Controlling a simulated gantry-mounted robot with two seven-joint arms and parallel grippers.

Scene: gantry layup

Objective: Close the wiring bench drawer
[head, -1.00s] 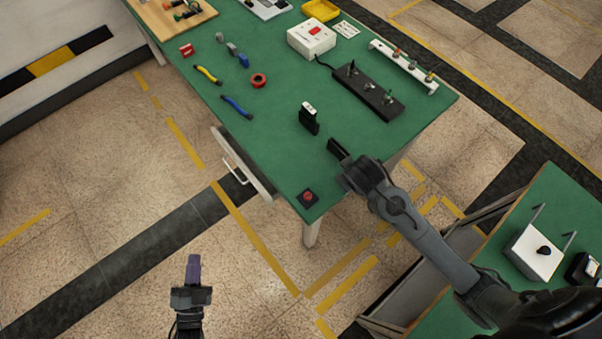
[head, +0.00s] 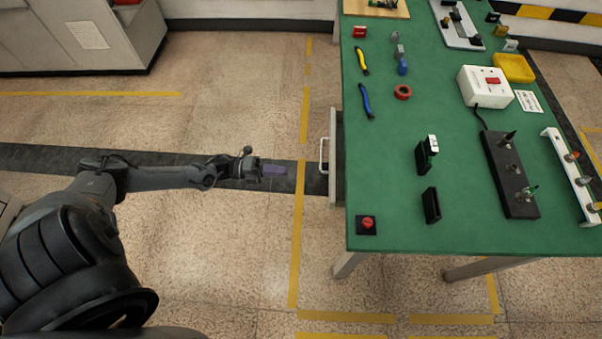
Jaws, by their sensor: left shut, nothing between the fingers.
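The wiring bench (head: 392,170) has a green top and stands at the right. Its drawer (head: 333,165) shows as a narrow grey front with a pale bar handle (head: 323,155), jutting out a little past the bench's left edge. The drawer's inside is hidden under the bench top. My right gripper is out of view.
On the bench are a red button box (head: 367,225), black holders (head: 431,205), blue (head: 367,101) and yellow (head: 361,61) tools, red tape (head: 402,92), a white box (head: 485,87) and a black strip (head: 510,175). The floor left of the drawer is clear.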

